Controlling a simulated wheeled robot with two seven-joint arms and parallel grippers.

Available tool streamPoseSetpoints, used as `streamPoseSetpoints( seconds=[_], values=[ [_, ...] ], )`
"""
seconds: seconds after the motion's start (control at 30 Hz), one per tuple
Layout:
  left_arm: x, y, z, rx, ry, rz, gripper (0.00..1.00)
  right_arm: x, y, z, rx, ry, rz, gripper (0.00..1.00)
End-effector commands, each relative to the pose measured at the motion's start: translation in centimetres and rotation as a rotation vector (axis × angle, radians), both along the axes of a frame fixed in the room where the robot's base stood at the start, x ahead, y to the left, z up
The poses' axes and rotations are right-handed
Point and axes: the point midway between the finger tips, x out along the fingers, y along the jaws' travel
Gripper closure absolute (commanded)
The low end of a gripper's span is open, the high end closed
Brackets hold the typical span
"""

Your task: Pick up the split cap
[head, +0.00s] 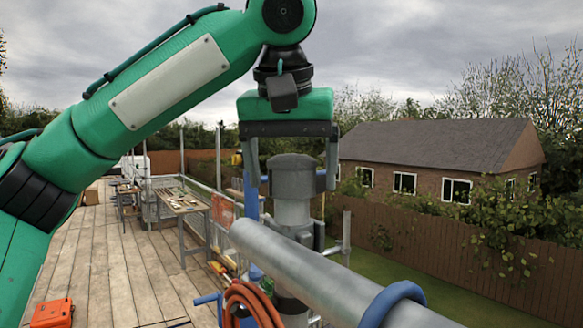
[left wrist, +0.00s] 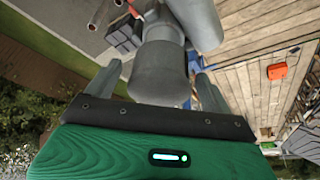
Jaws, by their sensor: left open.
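A grey, rounded cylindrical piece with a wider top, apparently the split cap (head: 292,178), stands upright on top of a grey post-like stack in the head view. In the left wrist view the grey piece (left wrist: 158,75) sits between the two fingers. My left gripper (head: 291,196) points down over it with its fingers open, one on each side. A gap shows beside the piece in the head view, and I cannot tell whether either finger touches it. Its lower part merges with the grey parts below. My right gripper is not in view.
A thick grey tube (head: 315,270) with a blue ring (head: 392,302) crosses the front, close to the stack. An orange hose (head: 252,298) hangs below. A workbench (head: 180,203) and an orange case (head: 53,313) stand on the plank deck (head: 110,265), which has free room.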

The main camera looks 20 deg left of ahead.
Motion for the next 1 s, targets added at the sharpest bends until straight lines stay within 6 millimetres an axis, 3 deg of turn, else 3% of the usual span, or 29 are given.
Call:
streamPoseSetpoints(
  seconds=[0.07, 0.3, 0.33, 0.77, 1.0],
  values=[
    [0.0, 0.0, 0.0, 0.0, 0.0, 0.0, 0.15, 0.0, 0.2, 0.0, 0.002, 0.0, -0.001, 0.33],
    [0.0, 0.0, 0.0, 0.0, 0.0, 0.0, 0.6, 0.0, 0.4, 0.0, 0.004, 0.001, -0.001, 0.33],
    [0.0, 0.0, 0.0, 0.0, 0.0, 0.0, 0.62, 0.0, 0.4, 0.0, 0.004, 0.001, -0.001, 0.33],
    [0.0, 0.0, 0.3, 0.0, -0.001, 0.0, 0.63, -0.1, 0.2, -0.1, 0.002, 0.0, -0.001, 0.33],
    [0.0, 0.0, 1.9, 0.001, -0.002, 0.001, 0.63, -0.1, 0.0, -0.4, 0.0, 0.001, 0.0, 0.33]
  ],
)
